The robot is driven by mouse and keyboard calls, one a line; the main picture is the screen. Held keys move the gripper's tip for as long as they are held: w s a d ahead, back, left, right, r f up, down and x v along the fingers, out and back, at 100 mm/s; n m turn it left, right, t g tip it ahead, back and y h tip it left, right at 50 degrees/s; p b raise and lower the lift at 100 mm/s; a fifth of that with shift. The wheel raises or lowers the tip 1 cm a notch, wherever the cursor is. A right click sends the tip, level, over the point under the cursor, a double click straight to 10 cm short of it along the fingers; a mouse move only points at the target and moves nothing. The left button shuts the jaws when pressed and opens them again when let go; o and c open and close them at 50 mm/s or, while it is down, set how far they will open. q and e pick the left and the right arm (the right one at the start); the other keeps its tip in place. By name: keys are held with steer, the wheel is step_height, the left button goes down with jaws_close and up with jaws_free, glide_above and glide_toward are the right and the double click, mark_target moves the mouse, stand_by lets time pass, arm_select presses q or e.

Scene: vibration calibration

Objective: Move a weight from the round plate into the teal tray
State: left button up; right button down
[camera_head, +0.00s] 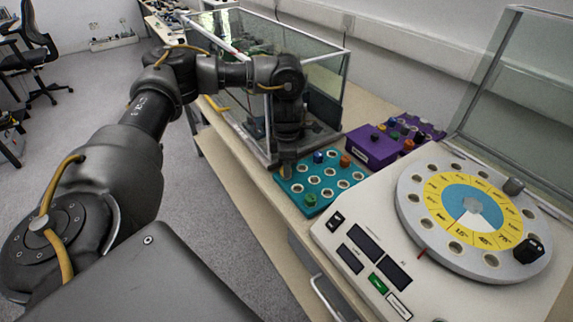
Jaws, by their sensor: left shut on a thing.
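The teal tray (326,190) lies on the bench in the middle, with rows of round holes. A blue weight (318,157), an orange weight (345,160) and a green weight (310,199) sit in it. My left gripper (286,168) points down at the tray's far left corner, shut on a small weight that it mostly hides; I cannot tell whether that weight touches the tray. My right gripper is out of view.
A purple box (371,150) with several coloured weights stands behind the tray. A glass tank (325,75) rises just behind my left gripper. The white machine (345,215) has a raised clear lid (520,85). Grey floor lies left of the bench.

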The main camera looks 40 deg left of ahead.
arm_select(q)
steer(key=shift+f, duration=0.15)
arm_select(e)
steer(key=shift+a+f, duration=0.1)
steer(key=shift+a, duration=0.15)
arm_select(q)
steer(key=shift+f, duration=0.1)
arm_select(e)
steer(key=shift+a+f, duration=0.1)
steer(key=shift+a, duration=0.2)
arm_select(q)
steer(key=shift+f, duration=0.2)
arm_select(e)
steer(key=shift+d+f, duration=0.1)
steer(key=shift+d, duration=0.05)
arm_select(q)
steer(key=o, duration=1)
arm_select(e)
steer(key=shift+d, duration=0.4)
